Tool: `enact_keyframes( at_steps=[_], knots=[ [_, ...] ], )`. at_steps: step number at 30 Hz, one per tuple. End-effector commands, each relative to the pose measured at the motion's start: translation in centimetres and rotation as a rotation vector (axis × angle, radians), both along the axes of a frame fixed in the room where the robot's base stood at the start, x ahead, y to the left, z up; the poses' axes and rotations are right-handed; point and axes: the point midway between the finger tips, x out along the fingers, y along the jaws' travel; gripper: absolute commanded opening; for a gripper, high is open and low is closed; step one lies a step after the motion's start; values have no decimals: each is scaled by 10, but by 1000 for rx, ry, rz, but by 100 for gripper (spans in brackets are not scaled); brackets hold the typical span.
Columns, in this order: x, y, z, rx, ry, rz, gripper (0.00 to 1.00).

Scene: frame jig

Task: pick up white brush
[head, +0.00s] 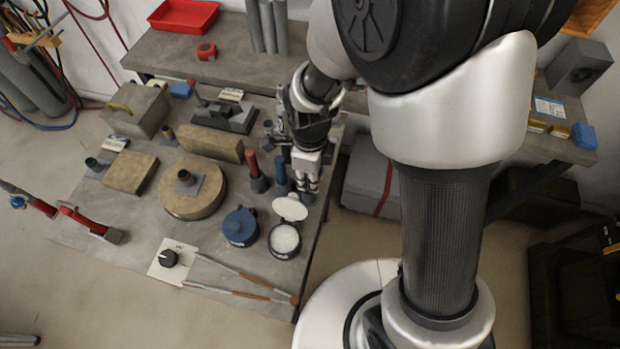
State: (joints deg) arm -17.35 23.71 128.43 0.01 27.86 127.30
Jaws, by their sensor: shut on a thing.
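My gripper (306,182) points down over the right edge of the grey table. Its fingers are shut around an upright brush that is last in a row of brushes, taken to be the white brush (309,198). Only its dark lower end shows clearly; the fingers cover most of its handle. I cannot tell whether it touches the table. To its left stand a blue-handled brush (281,175) and a red-handled brush (256,173), both upright.
In front are a blue lidded pot (240,227) and an open pot of white material (285,240) with its lid raised. A round wooden disc (180,205) and tan blocks (130,171) lie to the left. Long red-tipped tongs (240,275) lie along the front edge.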

Motion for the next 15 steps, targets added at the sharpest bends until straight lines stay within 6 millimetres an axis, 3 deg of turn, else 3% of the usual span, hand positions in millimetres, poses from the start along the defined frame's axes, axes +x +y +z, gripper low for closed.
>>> enact_keyframes(
  at_steps=[9, 15],
  knots=[
    [0, 0, 2, 1, -1, 0, 0],
    [1, 0, 18, 1, -4, 0, 0]
  ],
)
